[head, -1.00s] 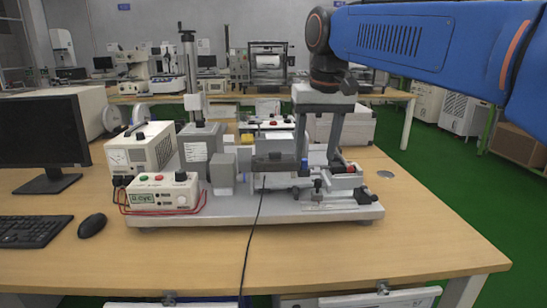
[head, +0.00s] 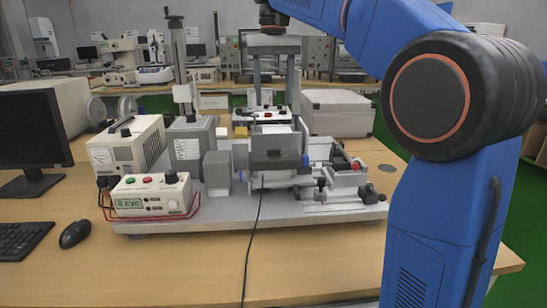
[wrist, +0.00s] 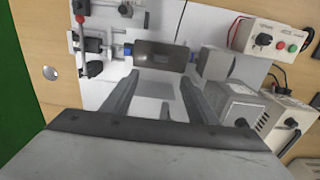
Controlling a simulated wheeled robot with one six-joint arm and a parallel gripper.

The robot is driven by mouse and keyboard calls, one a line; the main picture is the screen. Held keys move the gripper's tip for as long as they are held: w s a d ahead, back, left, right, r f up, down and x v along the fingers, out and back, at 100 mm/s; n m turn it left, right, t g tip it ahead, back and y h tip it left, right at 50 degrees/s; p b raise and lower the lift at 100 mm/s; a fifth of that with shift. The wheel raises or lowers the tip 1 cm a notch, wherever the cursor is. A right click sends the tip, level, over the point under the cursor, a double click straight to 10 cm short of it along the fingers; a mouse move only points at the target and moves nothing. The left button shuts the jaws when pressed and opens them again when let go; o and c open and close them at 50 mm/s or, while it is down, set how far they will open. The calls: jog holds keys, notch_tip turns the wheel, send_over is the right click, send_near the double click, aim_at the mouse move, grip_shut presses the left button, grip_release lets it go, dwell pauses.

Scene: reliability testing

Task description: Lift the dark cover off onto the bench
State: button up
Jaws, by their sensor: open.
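The dark cover (head: 274,161) sits across the middle of the test rig, with a grey panel just above it in the head view. In the wrist view, the cover (wrist: 160,57) is a dark rounded rectangle between blue-ended fittings. My gripper (head: 274,98) is open and empty above and behind the cover in the head view, fingers pointing down. In the wrist view my gripper's (wrist: 158,78) two fingers reach toward the cover's near side, about in line with its two ends. A gap seems to remain between them and the cover; its depth is hard to judge.
The rig's grey base plate (head: 225,212) stands on the wooden bench (head: 180,265). A control box (head: 152,197) and a power supply (head: 128,150) stand left of the rig. A black cable (head: 250,245) runs down the front. Bare bench lies in front of the rig.

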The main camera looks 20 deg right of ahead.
aim_at(274, 148)
notch_tip(274, 148, down, 14)
jog(key=shift+f, duration=0.1)
dwell(0.6)
jog(key=shift+c, duration=0.7)
jog(key=c, duration=1)
